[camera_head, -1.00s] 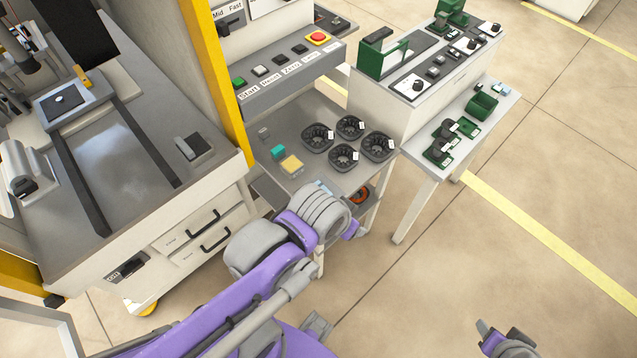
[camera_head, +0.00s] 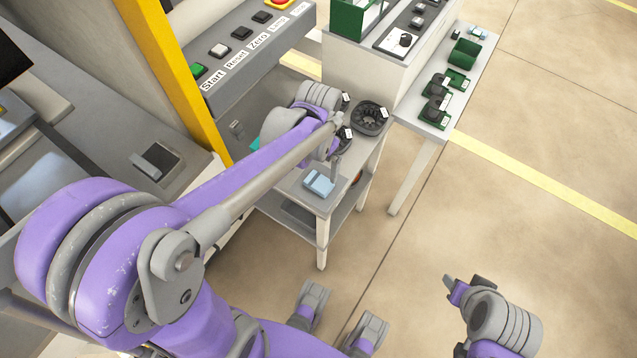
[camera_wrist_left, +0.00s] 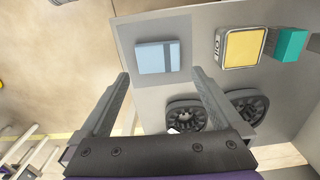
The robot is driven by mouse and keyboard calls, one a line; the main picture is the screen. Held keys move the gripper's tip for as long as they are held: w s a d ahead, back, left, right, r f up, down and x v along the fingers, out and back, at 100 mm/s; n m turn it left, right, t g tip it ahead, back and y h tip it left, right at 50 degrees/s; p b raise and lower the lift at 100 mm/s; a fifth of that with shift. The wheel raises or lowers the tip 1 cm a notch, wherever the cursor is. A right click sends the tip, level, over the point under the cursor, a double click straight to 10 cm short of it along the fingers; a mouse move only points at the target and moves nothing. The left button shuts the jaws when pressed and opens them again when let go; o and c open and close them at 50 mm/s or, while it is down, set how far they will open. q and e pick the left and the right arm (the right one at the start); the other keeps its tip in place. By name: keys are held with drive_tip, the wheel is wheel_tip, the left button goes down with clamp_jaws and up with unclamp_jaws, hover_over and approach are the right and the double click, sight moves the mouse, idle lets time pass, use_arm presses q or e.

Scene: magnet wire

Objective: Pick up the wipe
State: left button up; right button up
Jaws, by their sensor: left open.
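The wipe is a light-blue folded square (camera_head: 319,183) lying flat near the front corner of the small grey cart top (camera_head: 292,184). In the left wrist view the wipe (camera_wrist_left: 150,58) shows a darker blue band and lies on a grey square patch. My left gripper (camera_head: 333,158) is above the cart beside the wipe, partly hidden by its own wrist. In the left wrist view its two fingers (camera_wrist_left: 158,76) are spread apart and empty, with the wipe beyond the gap between their tips. My right gripper (camera_head: 464,284) is low at the right, away from the cart; its jaws are unclear.
Black reels (camera_head: 370,118) stand behind the wipe. A yellow-topped item (camera_wrist_left: 241,46) and a teal block (camera_wrist_left: 288,44) lie to its right in the wrist view. A white table (camera_head: 432,129) with green parts stands right. Floor is open beyond.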

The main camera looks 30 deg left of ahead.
sight(319, 182)
use_arm(q)
drive_tip(key=shift+d+f, duration=0.15)
drive_tip(key=shift+f, duration=0.55)
wheel_tip(319, 182, down, 5)
drive_tip(key=shift+s+r+b, duration=0.1)
drive_tip(key=shift+b, duration=0.45)
drive_tip(key=c, duration=1)
drive_tip(key=shift+o, duration=0.2)
wheel_tip(319, 182, up, 10)
drive_tip(key=p, duration=0.2)
drive_tip(key=o, duration=0.8)
drive_tip(key=shift+c, duration=0.2)
drive_tip(key=c, duration=0.6)
drive_tip(key=shift+s, duration=0.1)
drive_tip(key=shift+c, duration=0.2)
